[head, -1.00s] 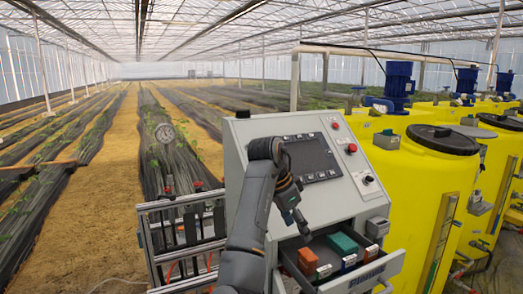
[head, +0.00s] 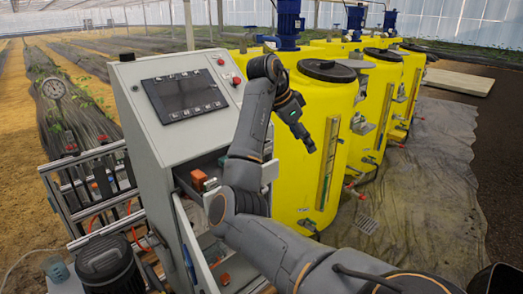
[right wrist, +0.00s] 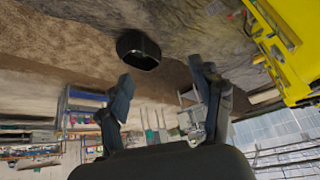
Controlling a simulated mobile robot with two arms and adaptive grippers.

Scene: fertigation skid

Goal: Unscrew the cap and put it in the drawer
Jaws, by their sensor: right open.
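A yellow tank (head: 290,150) right of the grey cabinet has a round black lid (head: 327,70) on top. I cannot tell whether this lid is the task's cap; no smaller cap shows clearly. The cabinet's drawer (head: 181,181) is pulled out, with an orange block (head: 199,180) inside; my arm hides much of it. My right gripper (head: 306,140) is in front of the tank, below the lid and apart from it. In the right wrist view its two fingers (right wrist: 165,92) are spread with nothing between them. My left gripper is not in view.
The cabinet (head: 150,130) has a dark screen (head: 185,95). More yellow tanks (head: 381,100) stand behind. A black motor (head: 108,268) and metal frame are at lower left. A black bin (right wrist: 138,50) stands on the floor. The floor right of the tanks is mostly clear.

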